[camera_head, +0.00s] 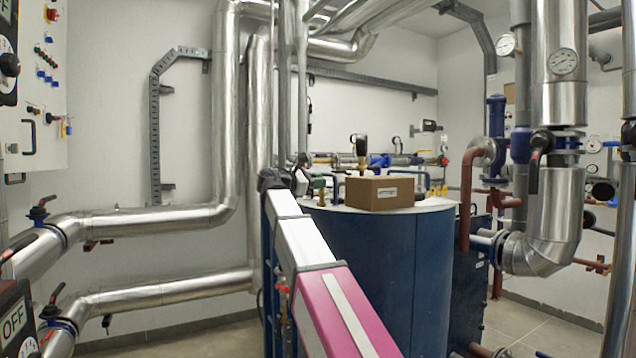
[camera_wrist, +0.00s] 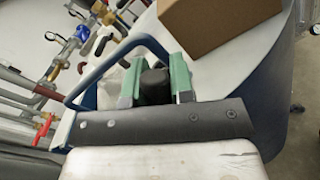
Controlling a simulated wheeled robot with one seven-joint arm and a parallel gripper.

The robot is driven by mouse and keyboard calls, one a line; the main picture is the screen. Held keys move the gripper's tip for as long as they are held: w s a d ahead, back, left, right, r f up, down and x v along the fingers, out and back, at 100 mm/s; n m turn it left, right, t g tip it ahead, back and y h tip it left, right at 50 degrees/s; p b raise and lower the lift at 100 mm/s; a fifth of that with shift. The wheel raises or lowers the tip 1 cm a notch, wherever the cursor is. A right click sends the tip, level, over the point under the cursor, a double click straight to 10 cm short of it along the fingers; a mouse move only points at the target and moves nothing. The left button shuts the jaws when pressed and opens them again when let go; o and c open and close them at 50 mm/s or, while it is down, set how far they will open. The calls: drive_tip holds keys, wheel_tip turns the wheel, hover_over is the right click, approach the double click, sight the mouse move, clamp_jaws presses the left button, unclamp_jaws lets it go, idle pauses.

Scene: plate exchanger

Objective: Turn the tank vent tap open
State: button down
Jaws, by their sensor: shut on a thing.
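The blue tank (camera_head: 345,250) has a pale flat top (camera_head: 435,204). In the head view my gripper (camera_head: 318,184) is over the left part of that top, small and partly hidden by my arm. In the wrist view its green fingers (camera_wrist: 156,80) are shut on a dark rounded piece (camera_wrist: 155,88), which looks like the tank vent tap's handle. The fingers touch it on both sides. The tap's body below is hidden, so I cannot tell how far it is turned.
A brown cardboard box (camera_head: 372,193) stands on the tank top, right of my gripper. A blue looped handle (camera_wrist: 113,62) rises close to the fingers' left. Pipes and valves with coloured handles (camera_wrist: 66,40) run behind. A large silver pipe (camera_head: 555,225) stands right of the tank.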

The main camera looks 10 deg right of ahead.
drive_tip(key=c, duration=1)
unclamp_jaws()
drive_tip(key=v, duration=1.1)
